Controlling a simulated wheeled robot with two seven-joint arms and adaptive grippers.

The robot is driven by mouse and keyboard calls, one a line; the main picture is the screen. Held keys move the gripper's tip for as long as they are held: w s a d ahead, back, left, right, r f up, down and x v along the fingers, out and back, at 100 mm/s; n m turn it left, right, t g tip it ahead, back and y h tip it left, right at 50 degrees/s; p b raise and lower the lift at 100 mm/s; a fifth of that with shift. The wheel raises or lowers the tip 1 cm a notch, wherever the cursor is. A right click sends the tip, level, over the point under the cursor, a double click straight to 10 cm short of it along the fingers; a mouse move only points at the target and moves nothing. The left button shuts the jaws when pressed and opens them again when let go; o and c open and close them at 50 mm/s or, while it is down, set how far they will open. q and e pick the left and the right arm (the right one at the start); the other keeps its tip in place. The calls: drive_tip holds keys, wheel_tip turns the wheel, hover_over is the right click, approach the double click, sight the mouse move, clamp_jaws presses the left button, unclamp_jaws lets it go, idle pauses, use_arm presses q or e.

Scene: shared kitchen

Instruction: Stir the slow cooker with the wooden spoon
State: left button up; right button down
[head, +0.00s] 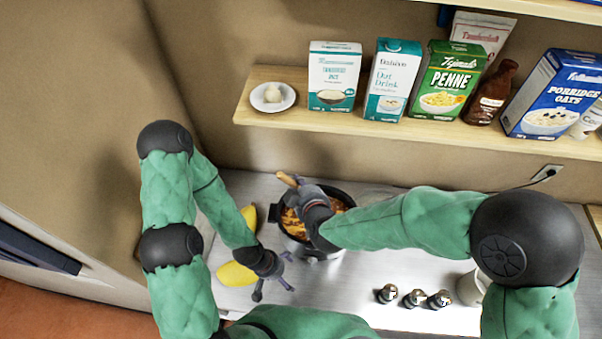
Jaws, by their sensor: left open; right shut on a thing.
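The slow cooker (347,191) stands on the counter near the wall, its dark round pot filled with orange-brown food. The wooden spoon (287,180) shows only as a short light wooden end above the pot. My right gripper (300,194) is over the pot and shut on the spoon. The rest of the spoon is hidden by the gripper and the food. My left gripper (272,284) is open and empty, low over the counter to the left of the cooker and apart from it.
Yellow items (236,274) lie on the counter (350,290) beside my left gripper. Several small shakers (414,298) and a white container (470,288) stand at the right. A shelf (350,127) with boxes, a bottle and a small plate (273,105) hangs above the cooker. A cable runs to a wall socket (546,173).

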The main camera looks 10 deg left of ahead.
drive_tip(key=shift+f, duration=0.2)
use_arm(q)
wheel_tip(320, 180, down, 8)
drive_tip(key=b, duration=0.7)
drive_tip(key=shift+s+r+b, duration=0.15)
drive_tip(key=shift+r+b, duration=0.1)
drive_tip(key=shift+b, duration=0.05)
drive_tip(key=shift+r, duration=0.25)
use_arm(e)
drive_tip(key=shift+d+f, duration=1.95)
drive_tip(key=shift+f, duration=5.5)
use_arm(q)
drive_tip(key=shift+p, duration=0.3)
drive_tip(key=shift+r, duration=0.15)
drive_tip(key=shift+r+p, duration=0.3)
drive_tip(key=shift+p, duration=0.1)
use_arm(e)
drive_tip(key=shift+a, duration=4)
drive_tip(key=shift+s+d, duration=2.05)
drive_tip(key=shift+s, duration=0.2)
use_arm(q)
drive_tip(key=shift+f+b, duration=0.85)
use_arm(e)
drive_tip(key=shift+w+d, duration=2)
